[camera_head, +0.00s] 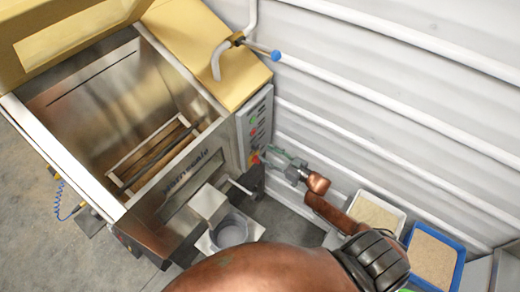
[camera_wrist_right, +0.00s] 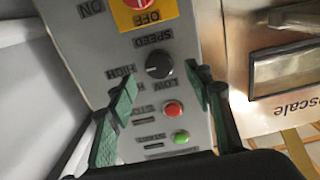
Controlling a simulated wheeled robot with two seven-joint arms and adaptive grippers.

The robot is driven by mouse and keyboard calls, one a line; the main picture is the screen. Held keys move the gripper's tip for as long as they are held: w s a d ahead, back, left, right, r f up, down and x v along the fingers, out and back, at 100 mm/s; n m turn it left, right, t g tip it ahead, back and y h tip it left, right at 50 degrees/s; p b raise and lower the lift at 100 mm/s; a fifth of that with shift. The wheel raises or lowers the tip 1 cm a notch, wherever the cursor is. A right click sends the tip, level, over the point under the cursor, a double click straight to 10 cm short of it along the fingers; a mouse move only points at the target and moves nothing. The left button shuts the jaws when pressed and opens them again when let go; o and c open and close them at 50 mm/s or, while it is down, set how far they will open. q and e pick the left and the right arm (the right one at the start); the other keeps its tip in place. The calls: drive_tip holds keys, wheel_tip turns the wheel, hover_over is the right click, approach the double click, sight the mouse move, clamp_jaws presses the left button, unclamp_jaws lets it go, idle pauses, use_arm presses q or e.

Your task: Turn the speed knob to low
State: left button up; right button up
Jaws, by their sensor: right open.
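The speed knob (camera_wrist_right: 158,66) is a round black knob on a grey control panel (camera_wrist_right: 185,35), under the upside-down word SPEED in the right wrist view. HIGH is printed on its left and LOW to its lower right. I cannot tell surely where its pointer stands. My right gripper (camera_wrist_right: 163,90) is open and empty, with one finger on each side below the knob, apart from it. In the head view my right gripper (camera_head: 276,157) is beside the lower end of the control panel (camera_head: 257,125); the knob is too small to make out there. My left gripper is not in view.
A red button (camera_wrist_right: 173,109) and a green button (camera_wrist_right: 181,136) sit near the knob, between my fingers. A red switch on a yellow plate (camera_wrist_right: 143,14) is beyond it. The hopper (camera_head: 62,150) is left of the panel. A ribbed white wall (camera_head: 400,70) is close on the right.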

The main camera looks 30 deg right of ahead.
sight(258, 148)
drive_tip(key=shift+x, duration=2.4)
drive_tip(key=shift+d, duration=0.1)
drive_tip(key=c, duration=1.2)
